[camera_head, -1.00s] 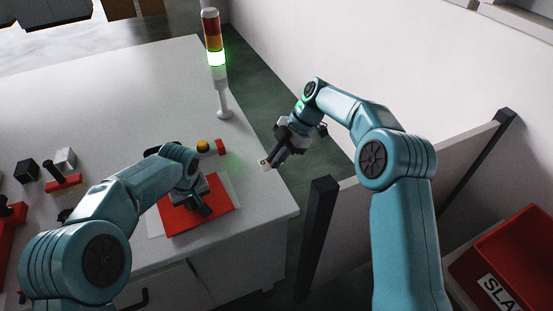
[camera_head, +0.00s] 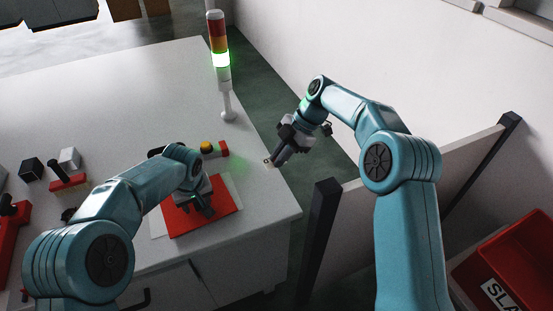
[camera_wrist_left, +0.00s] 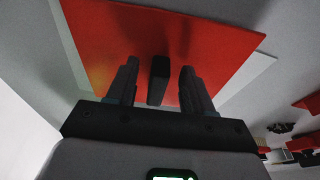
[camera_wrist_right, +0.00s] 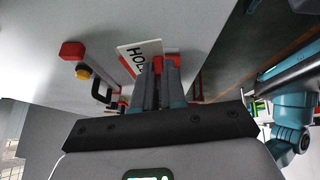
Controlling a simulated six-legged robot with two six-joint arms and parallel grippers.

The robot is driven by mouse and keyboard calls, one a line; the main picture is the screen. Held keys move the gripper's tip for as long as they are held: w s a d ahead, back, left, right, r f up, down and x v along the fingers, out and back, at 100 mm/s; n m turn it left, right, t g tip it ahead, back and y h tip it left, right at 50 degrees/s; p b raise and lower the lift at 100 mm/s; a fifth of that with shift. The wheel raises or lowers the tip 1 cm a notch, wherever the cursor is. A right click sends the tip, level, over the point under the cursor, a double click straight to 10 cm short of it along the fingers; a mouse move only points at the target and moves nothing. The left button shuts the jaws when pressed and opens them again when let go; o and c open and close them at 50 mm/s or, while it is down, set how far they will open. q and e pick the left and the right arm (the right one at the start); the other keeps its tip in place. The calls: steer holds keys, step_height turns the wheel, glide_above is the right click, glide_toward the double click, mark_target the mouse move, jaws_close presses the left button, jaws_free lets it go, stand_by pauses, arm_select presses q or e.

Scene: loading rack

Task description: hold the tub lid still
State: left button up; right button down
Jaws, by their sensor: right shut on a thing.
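The tub lid is a flat red square (camera_head: 185,221) on the bench top at the near right, with a pale flat border (camera_head: 157,226) under it. In the left wrist view the red lid (camera_wrist_left: 215,35) has a dark upright handle (camera_wrist_left: 158,82). My left gripper (camera_head: 204,207) is over the lid. Its fingers stand one on each side of the handle, with a gap visible on both sides. My right gripper (camera_head: 273,159) is out by the bench's right edge, shut on a white tag (camera_wrist_right: 132,50) with a red stripe and partly hidden lettering starting "HO".
A yellow button (camera_head: 207,147) with a red block stands behind the lid. A signal tower (camera_head: 221,65) glows green at the bench's far edge. Small blocks (camera_head: 69,158) and red fixtures lie at left. A panel with a dark post (camera_head: 318,240) and a red bin (camera_head: 515,255) are at right.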

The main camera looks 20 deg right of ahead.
arm_select(q)
steer(key=v, duration=1.2)
steer(key=x, duration=1.2)
arm_select(e)
steer(key=shift+f, duration=0.65)
arm_select(q)
steer(key=shift+s, duration=0.1)
arm_select(e)
steer(key=shift+s, duration=0.1)
